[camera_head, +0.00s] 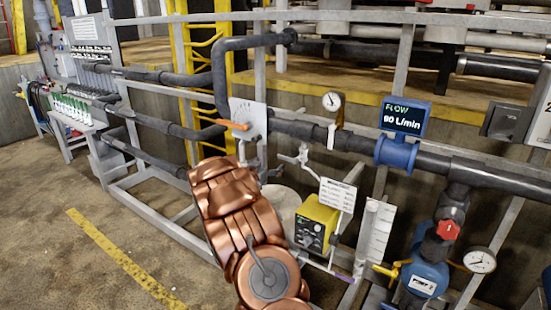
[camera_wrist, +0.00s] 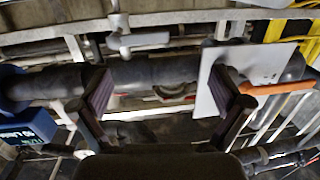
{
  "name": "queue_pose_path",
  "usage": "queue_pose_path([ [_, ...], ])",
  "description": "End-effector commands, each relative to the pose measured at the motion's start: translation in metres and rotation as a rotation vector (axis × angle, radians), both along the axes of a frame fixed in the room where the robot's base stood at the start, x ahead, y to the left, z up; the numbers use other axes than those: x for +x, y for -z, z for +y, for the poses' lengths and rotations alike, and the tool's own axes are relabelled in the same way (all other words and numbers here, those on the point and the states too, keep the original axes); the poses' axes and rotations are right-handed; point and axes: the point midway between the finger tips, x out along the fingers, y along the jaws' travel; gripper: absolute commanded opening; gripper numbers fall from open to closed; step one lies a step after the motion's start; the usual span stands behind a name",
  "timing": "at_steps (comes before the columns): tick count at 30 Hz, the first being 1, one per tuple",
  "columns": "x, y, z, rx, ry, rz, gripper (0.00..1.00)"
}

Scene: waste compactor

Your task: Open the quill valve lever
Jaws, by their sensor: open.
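The orange lever (camera_head: 235,124) sits roughly level, tilted slightly, in front of a white plate with dial marks (camera_head: 248,113) on the dark pipe. In the wrist view, which looks turned over, the lever (camera_wrist: 280,89) reaches right from behind my right finger, across the white plate (camera_wrist: 253,68). My gripper (camera_wrist: 163,90) is open, with the dark pipe between and beyond its fingers. The right finger overlaps the plate and the lever's inner end; I cannot tell whether it touches. In the head view my copper arm hides the fingers.
A grey-white handle (camera_head: 299,158) sits below the pipe. A blue flow meter (camera_head: 404,118) reads 90 L/min. A yellow box (camera_head: 317,222) and a blue pump with a red knob (camera_head: 447,229) stand right of my arm. Grey rails surround the pipes; floor at left is free.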

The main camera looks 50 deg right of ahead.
Motion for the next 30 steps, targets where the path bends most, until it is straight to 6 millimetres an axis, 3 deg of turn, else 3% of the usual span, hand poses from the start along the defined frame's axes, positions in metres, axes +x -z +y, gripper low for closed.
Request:
queue_pose_path([
  [3, -0.021, 0.008, -0.017, -0.04, 0.081, 0.008, 1.0],
  [7, -0.031, 0.01, -0.023, -0.061, 0.118, 0.008, 1.0],
  [14, -0.03, 0.01, -0.036, -0.064, 0.123, 0.01, 1.0],
  [30, -0.029, 0.009, -0.094, -0.064, 0.123, 0.008, 1.0],
])
